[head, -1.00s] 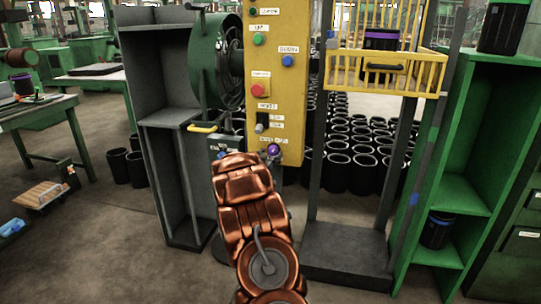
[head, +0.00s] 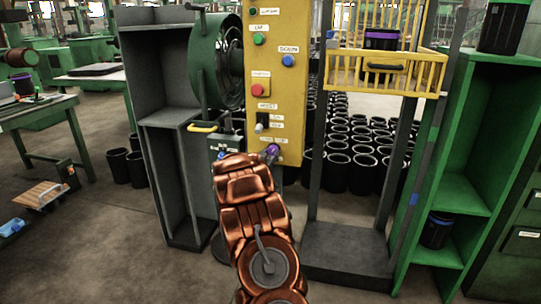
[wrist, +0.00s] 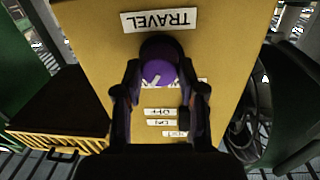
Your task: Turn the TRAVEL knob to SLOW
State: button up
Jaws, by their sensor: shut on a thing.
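The TRAVEL knob (wrist: 158,71) is round and purple with a pale pointer mark, on the yellow control panel (wrist: 95,45). In the wrist view the panel appears upside down, with the TRAVEL label (wrist: 160,20) above the knob. My gripper (wrist: 160,84) is shut on the knob, with one dark finger on each side. A small label (wrist: 203,83) behind the knob is partly covered, and I cannot read its words. In the head view the knob (head: 271,151) shows small at the panel's lower end, beside my copper-coloured arm, which hides most of my gripper.
Above the knob are the HOIST switch (head: 262,122), a red button (head: 257,90), a blue button (head: 288,60) and a green button (head: 258,39). A yellow basket (head: 385,75) is to the right.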

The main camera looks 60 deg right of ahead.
jog(key=shift+r+n+p, duration=0.1)
jog(key=shift+n+p, duration=0.2)
jog(key=shift+p, duration=0.25)
jog(key=n+p, duration=0.3)
jog(key=p, duration=0.2)
jog(key=n+p, duration=0.3)
jog(key=n, duration=0.2)
jog(key=shift+p, duration=0.35)
jog(key=shift+s+f+n+t+p, duration=0.1)
jog(key=shift+f+n+t+p, duration=0.1)
jog(key=shift+n+p, duration=0.5)
jog(key=shift+f+n+t+p, duration=0.1)
jog(key=shift+n+t+p, duration=0.15)
jog(key=shift+n, duration=1.05)
jog(key=o, duration=1.1)
jog(key=shift+a, duration=0.1)
